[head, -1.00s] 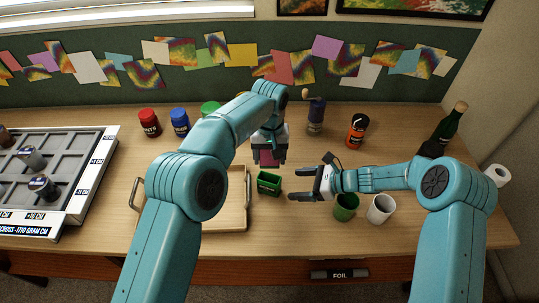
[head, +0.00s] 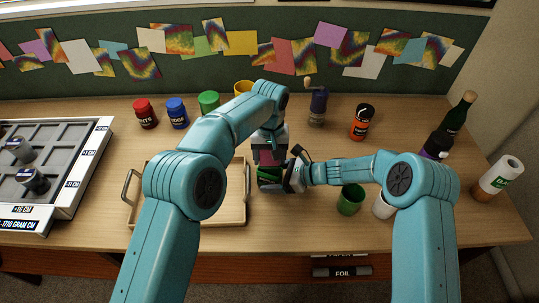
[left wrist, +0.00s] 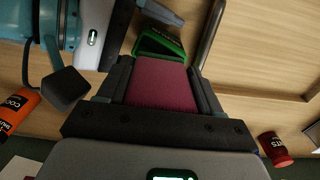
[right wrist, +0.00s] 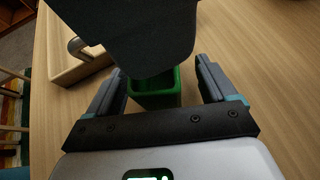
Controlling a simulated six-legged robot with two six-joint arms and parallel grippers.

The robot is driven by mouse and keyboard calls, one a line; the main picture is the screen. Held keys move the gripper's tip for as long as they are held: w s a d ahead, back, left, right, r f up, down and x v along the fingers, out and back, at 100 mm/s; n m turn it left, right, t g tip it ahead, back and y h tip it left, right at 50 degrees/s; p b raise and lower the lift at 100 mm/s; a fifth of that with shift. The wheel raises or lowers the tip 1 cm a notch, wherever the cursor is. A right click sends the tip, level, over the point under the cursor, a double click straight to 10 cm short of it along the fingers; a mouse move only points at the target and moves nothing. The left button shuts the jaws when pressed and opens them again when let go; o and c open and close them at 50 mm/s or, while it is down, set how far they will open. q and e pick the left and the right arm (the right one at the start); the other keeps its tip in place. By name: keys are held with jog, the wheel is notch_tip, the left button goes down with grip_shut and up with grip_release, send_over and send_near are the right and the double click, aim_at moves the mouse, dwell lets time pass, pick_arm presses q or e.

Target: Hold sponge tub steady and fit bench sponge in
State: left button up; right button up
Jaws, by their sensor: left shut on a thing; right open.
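The green sponge tub (head: 268,174) stands upright on the table, right of the wooden tray. It also shows in the right wrist view (right wrist: 155,98). My left gripper (head: 268,155) is shut on the maroon bench sponge (left wrist: 160,88) and holds it above and behind the tub; the left wrist view shows the tub (left wrist: 158,44) just beyond the sponge's end. My right gripper (right wrist: 160,85) is open, with its fingers on either side of the tub and a gap at each side. My left gripper hides part of the tub in the right wrist view.
The wooden tray (head: 232,218) with metal handles lies left of the tub. A green cup (head: 350,200) and a white cup (head: 382,207) stand right, close to my right arm. Bottles and jars line the back, including an orange-labelled jar (head: 360,122).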

pick_arm(q)
jog(key=shift+w+f, duration=0.1)
jog(key=shift+f, duration=0.1)
pick_arm(e)
jog(key=shift+w+a+f, duration=0.1)
jog(key=shift+a+f, duration=0.05)
pick_arm(q)
jog(key=shift+r, duration=0.15)
pick_arm(e)
jog(key=c, duration=1)
pick_arm(q)
notch_tip(320, 180, up, 3)
jog(key=m, duration=0.3)
jog(key=shift+a+r, duration=0.1)
jog(key=shift+r, duration=0.05)
pick_arm(e)
jog(key=shift+c, duration=0.2)
pick_arm(q)
jog(key=shift+f, duration=1.8)
